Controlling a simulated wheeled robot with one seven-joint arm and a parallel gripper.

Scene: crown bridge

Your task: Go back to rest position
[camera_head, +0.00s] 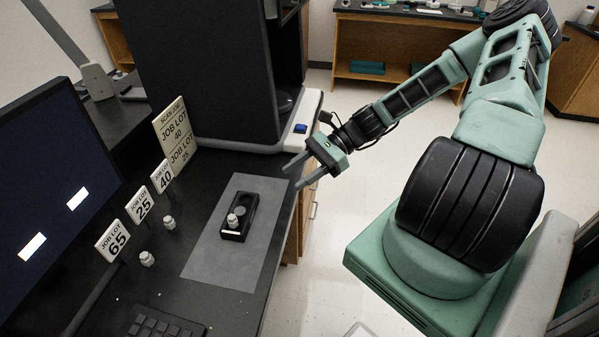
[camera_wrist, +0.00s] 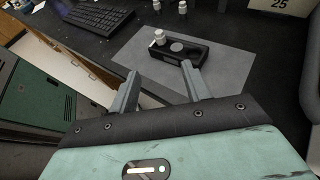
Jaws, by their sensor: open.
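My gripper (camera_head: 301,172) is open and empty, held in the air beside the right edge of the black bench (camera_head: 150,270) in the head view. Its two fingers also show in the wrist view (camera_wrist: 162,84), apart with nothing between them. A black holder (camera_head: 247,210) lies on a grey mat (camera_head: 212,262), to the left of and below my gripper in the head view. A small white crown piece (camera_head: 233,221) sits at one end of the holder, and a round grey spot shows beside it. The wrist view shows the holder (camera_wrist: 183,57) beyond my fingertips.
Two small white pieces (camera_head: 169,222) (camera_head: 147,258) stand by the job lot cards (camera_head: 140,205). A monitor (camera_head: 60,190) and a keyboard (camera_head: 165,325) are at the left. A tall black machine (camera_head: 205,70) with a blue button stands behind. Open floor (camera_head: 350,210) lies right of the bench.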

